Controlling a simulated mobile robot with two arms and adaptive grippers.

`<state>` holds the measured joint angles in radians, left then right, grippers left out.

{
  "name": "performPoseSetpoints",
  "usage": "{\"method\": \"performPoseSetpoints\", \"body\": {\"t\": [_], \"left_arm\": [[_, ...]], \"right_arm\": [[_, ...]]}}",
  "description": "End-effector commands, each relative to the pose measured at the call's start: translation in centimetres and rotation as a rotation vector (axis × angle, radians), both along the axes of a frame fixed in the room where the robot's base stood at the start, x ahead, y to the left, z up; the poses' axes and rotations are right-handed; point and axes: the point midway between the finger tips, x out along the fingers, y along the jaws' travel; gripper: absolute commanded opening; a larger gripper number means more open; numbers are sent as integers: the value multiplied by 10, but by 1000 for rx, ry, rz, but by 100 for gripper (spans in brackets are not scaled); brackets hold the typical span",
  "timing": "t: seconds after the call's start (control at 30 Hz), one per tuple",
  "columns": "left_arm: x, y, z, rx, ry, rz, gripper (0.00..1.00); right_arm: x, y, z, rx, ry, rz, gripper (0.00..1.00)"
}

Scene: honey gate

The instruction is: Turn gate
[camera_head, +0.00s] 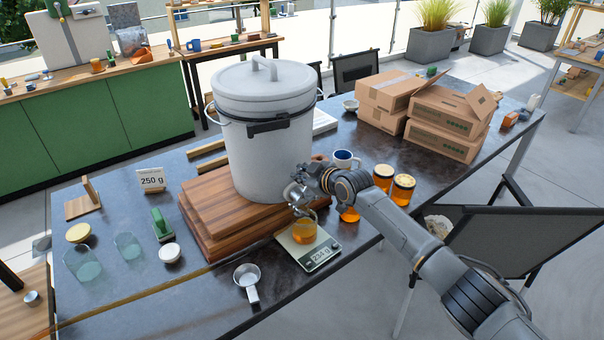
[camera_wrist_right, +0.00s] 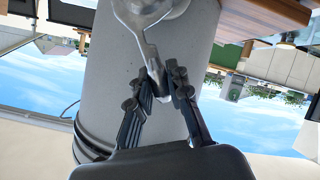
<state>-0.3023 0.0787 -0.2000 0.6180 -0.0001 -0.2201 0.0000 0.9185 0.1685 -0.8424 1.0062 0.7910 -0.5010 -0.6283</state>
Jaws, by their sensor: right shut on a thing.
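A large grey lidded bucket (camera_head: 266,150) stands on stacked wooden boards (camera_head: 205,215). A metal gate (camera_head: 297,194) sits low on its right front side. It also shows in the right wrist view, where the shiny gate lever (camera_wrist_right: 147,35) runs down between my fingers. My right gripper (camera_head: 316,180) is at the gate, and in the wrist view its dark fingers (camera_wrist_right: 160,92) are shut on the lever. Below the gate, a glass jar with amber honey (camera_head: 303,231) stands on a kitchen scale (camera_head: 318,257). The scale's digits are too small to read. My left gripper is out of view.
Honey jars (camera_head: 402,188) and a mug (camera_head: 345,159) stand close behind my right arm. Cardboard boxes (camera_head: 440,125) stand at the back right.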

Motion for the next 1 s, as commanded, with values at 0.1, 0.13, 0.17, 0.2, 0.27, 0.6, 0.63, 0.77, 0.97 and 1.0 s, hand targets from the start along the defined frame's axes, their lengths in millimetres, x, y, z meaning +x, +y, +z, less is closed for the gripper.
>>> {"method": "performPoseSetpoints", "body": {"t": [0.1, 0.13, 0.17, 0.2, 0.27, 0.6, 0.63, 0.77, 0.97, 1.0], "left_arm": [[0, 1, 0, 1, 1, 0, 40], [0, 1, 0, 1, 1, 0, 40], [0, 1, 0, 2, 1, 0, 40], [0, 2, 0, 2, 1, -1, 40], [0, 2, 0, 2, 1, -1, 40], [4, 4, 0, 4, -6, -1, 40], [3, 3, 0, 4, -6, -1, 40], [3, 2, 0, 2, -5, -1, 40], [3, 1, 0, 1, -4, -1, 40], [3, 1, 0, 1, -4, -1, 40]], "right_arm": [[2, -2, 2, 4, -3, -4, 0], [2, -2, 2, 3, -3, -4, 22], [2, -2, 2, 3, -3, -4, 28], [2, -2, 2, 3, -3, -4, 36], [1, -1, 2, 2, -4, -3, 42], [-1, -2, 2, 1, -2, -1, 42], [-2, -3, 2, 1, -2, -1, 42], [-10, -9, 7, 1, -2, -1, 42], [-34, -25, 19, -1, -4, -1, 42], [-39, -29, 23, 1, -4, -2, 42]]}}
